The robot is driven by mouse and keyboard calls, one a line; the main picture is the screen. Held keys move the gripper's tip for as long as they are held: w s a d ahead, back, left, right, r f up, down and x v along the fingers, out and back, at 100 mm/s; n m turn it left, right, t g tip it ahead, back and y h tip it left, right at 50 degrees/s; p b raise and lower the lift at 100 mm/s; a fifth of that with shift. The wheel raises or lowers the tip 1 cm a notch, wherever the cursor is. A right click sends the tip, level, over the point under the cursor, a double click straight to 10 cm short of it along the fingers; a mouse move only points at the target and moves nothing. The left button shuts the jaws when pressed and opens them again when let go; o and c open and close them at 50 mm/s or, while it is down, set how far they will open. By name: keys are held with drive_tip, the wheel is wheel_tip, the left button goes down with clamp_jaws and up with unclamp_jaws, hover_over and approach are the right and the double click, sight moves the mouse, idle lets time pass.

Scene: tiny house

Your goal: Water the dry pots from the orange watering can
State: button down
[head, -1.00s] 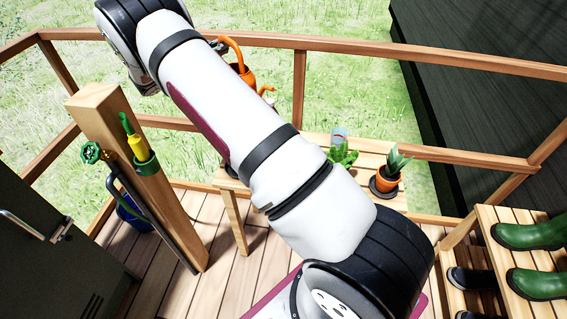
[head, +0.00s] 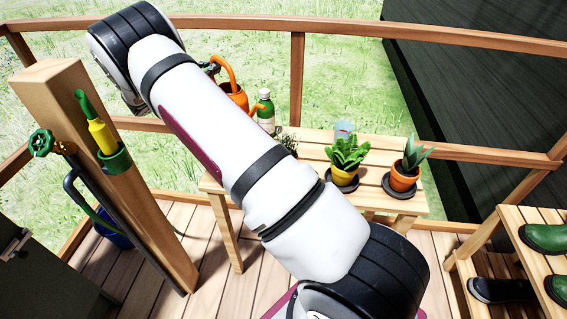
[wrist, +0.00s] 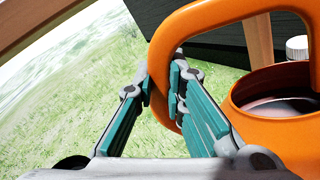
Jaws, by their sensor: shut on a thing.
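The orange watering can (head: 236,97) is at the left end of the slatted table, partly hidden by my arm. My gripper (head: 212,69) is shut on its looped handle; in the wrist view the fingertips (wrist: 163,88) close around the handle (wrist: 160,62). The can's open top (wrist: 285,88) shows a dark inside. A leafy plant stands in a yellow pot (head: 342,177) on a dark saucer. A spiky plant stands in an orange pot (head: 403,179) on another saucer (head: 388,188). A third plant (head: 289,141) shows behind my arm, its pot hidden. I cannot tell which soil is dry.
A green bottle (head: 264,110) stands beside the can. A clear bluish glass (head: 343,131) stands behind the yellow pot. The wooden table (head: 310,148) is by the railing (head: 430,37). A post (head: 105,150) with a tap is at left, a boot rack (head: 470,262) at right.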

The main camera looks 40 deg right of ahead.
sight(221, 62)
drive_tip(key=shift+w+d+f+b, duration=0.15)
drive_tip(key=shift+f+b, duration=0.6)
drive_tip(key=shift+f, duration=0.15)
drive_tip(key=shift+w+d+f+b, duration=0.1)
drive_tip(key=shift+w+f+b, duration=0.05)
drive_tip(key=shift+f+b, duration=0.7)
drive_tip(key=shift+s+r+m+h, duration=0.15)
drive_tip(key=shift+s+r+m, duration=0.3)
drive_tip(key=shift+s, duration=0.25)
drive_tip(key=shift+s+r+m+h, duration=0.15)
drive_tip(key=shift+s+r+m, duration=0.15)
drive_tip(key=shift+s+m, duration=0.3)
drive_tip(key=shift+s+a+r+m+b, duration=0.1)
drive_tip(key=shift+s+r+m+b, duration=0.15)
drive_tip(key=shift+s+r+m, duration=0.3)
drive_tip(key=shift+s+r+m+b, duration=0.2)
drive_tip(key=shift+s+r, duration=0.25)
drive_tip(key=shift+s, duration=0.3)
drive_tip(key=shift+s+r, duration=0.35)
drive_tip(key=shift+s+a+r+m, duration=0.1)
drive_tip(key=shift+s+r+m, duration=0.25)
drive_tip(key=shift+r, duration=0.25)
drive_tip(key=shift+s+r+m, duration=0.25)
drive_tip(key=shift+s+r, duration=0.1)
drive_tip(key=shift+r, duration=0.25)
drive_tip(key=shift+s+r, duration=0.25)
drive_tip(key=shift+r, duration=0.2)
drive_tip(key=shift+f, duration=0.1)
